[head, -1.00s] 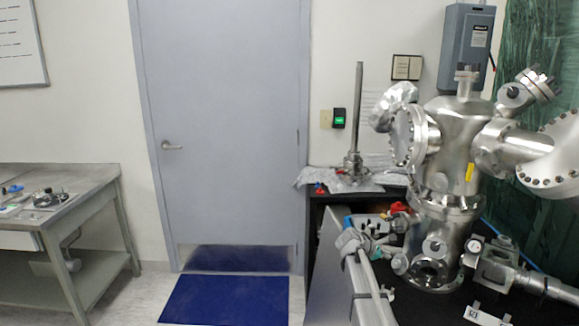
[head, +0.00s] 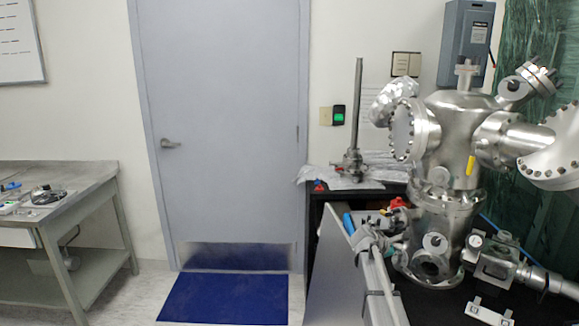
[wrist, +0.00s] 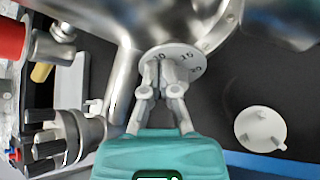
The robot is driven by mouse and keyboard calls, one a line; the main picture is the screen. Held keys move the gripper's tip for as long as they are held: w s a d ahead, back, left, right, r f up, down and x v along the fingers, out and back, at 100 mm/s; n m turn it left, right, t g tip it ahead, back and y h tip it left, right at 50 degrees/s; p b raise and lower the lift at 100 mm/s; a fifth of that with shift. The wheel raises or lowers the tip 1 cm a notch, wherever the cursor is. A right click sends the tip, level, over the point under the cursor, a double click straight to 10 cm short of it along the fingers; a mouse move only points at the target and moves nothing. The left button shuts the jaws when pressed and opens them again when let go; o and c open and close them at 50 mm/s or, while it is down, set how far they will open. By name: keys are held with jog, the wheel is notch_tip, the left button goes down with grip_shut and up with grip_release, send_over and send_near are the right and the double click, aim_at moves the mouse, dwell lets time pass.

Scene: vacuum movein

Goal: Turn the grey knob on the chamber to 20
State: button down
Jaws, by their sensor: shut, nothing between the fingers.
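The steel chamber (head: 450,140) stands on the black bench at the right in the head view. In the wrist view a grey knob with a numbered dial (wrist: 193,58) is at top centre, against the chamber's steel body (wrist: 120,20). I can make out 10 and 15 on the dial; another mark at its right edge is hard to read. My gripper (wrist: 163,77) is shut and empty, its fingertips in front of the dial and covering its lower left part. I cannot tell whether they touch it. In the head view I cannot make out the knob.
A fitting with several black prongs (wrist: 45,140) is at the left in the wrist view, below a red part (wrist: 10,38). A white disc with pegs (wrist: 260,128) lies on the dark surface at the right. A side bench (head: 90,185) and blue mat (head: 225,297) are farther left.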

jog(key=shift+a+f+b, duration=0.15)
jog(key=shift+f+b, duration=0.15)
dwell(0.6)
jog(key=shift+s+f, duration=0.2)
jog(key=shift+s, duration=0.35)
dwell(0.4)
jog(key=shift+s+f+b, duration=0.3)
jog(key=shift+s+b, duration=0.1)
jog(key=shift+b, duration=0.1)
dwell(0.5)
jog(key=shift+s+r, duration=0.15)
jog(key=shift+s+d+r, duration=0.1)
jog(key=shift+s+d, duration=0.05)
jog(key=shift+d, duration=0.1)
jog(key=shift+a+p, duration=0.1)
jog(key=shift+p, duration=0.2)
jog(key=shift+s+a+r+p, duration=0.25)
jog(key=shift+a+r+p, duration=0.1)
jog(key=shift+a, duration=0.55)
jog(key=shift+s+a+r+p, duration=0.2)
jog(key=shift+a+r+p, duration=0.1)
jog(key=shift+a, duration=0.55)
jog(key=shift+s+a+r+p, duration=0.25)
jog(key=shift+a+r+p, duration=0.1)
jog(key=shift+a, duration=0.55)
